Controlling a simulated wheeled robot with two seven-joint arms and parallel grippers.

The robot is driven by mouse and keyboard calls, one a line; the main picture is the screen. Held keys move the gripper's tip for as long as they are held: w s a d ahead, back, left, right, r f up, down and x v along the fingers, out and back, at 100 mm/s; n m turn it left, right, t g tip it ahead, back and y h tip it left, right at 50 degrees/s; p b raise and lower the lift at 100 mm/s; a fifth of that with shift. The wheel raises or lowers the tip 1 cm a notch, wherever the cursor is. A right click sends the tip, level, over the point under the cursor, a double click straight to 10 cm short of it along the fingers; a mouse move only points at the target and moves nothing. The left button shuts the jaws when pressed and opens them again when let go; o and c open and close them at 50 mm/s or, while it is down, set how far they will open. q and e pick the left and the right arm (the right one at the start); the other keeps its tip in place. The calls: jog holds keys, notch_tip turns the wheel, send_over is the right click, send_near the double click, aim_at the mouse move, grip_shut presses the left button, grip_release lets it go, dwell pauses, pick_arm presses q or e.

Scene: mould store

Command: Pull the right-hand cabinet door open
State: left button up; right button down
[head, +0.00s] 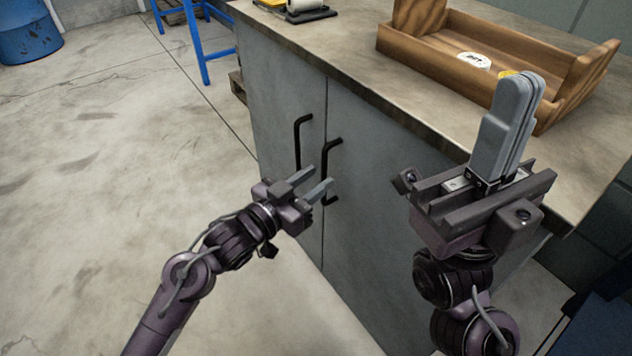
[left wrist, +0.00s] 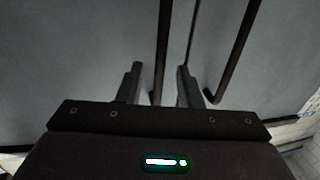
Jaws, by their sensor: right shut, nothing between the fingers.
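The grey cabinet has two closed doors with a seam between them. The right-hand door (head: 375,215) carries a black bar handle (head: 326,163); the left-hand door (head: 281,95) has its own black handle (head: 298,140). My right gripper (head: 521,95) is shut and empty, pointing up in front of the worktop.
A wooden tray (head: 425,62) with labels stands on the worktop (head: 345,65). A small black and yellow item (head: 300,12) lies at its far left. The floor (head: 120,190) left of the cabinet is clear. A blue barrel (head: 28,32) and blue frame (head: 197,45) stand farther back.

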pick_arm(q)
jog(key=shift+w+d, duration=0.25)
grip_shut()
dwell(0.3)
